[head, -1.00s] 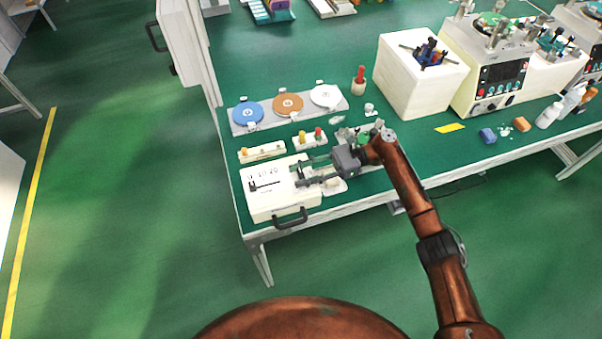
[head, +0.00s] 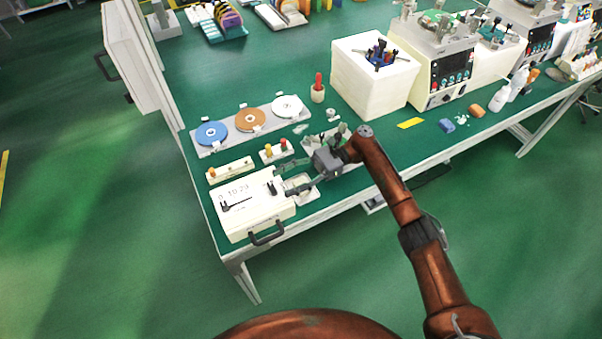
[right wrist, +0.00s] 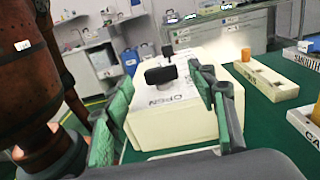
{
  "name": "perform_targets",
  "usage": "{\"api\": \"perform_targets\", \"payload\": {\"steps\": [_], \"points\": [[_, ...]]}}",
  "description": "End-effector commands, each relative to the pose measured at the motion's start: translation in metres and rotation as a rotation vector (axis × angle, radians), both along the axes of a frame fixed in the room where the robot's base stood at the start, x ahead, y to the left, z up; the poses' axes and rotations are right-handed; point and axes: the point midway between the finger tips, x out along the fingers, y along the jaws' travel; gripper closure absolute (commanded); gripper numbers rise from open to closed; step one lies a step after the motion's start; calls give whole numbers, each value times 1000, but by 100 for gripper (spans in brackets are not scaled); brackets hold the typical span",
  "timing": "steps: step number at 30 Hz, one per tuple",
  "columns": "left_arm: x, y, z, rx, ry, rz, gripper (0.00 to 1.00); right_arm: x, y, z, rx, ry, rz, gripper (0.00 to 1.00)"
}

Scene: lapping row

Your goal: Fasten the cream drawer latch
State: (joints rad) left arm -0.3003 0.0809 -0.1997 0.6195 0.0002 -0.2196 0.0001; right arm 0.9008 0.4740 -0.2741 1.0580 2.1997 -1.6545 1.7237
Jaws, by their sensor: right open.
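The cream drawer box (head: 258,221) sits at the near left corner of the green bench, with a dark handle (head: 267,236) on its front. A small black latch piece (head: 272,188) stands on its top near the right edge. In the right wrist view the box (right wrist: 170,124) has "OPEN" lettering, and a black knob (right wrist: 160,75) shows between the fingers. My right gripper (head: 284,181) is open at the box's right edge, fingers pointing at the latch. In the right wrist view its green fingers (right wrist: 163,88) are apart with nothing between the pads. My left gripper is out of view.
A cream strip with small knobs (head: 232,171) lies behind the box. A grey rack (head: 228,138) with blue, brown and white discs is farther back. A white block (head: 368,90) and a lapping machine (head: 433,62) stand to the right.

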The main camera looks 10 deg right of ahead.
Motion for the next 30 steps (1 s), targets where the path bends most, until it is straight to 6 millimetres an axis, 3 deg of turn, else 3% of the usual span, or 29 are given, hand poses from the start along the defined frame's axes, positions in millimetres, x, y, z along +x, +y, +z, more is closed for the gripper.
{"api": "perform_targets", "payload": {"steps": [6, 12, 30], "points": [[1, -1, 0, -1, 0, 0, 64, 15, -43, 1, 2, 1, -1, 48], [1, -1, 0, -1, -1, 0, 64, 21, -61, 1, 1, -1, 0, 48], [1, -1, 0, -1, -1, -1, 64, 22, -66, 0, 1, 0, 1, 48]]}}
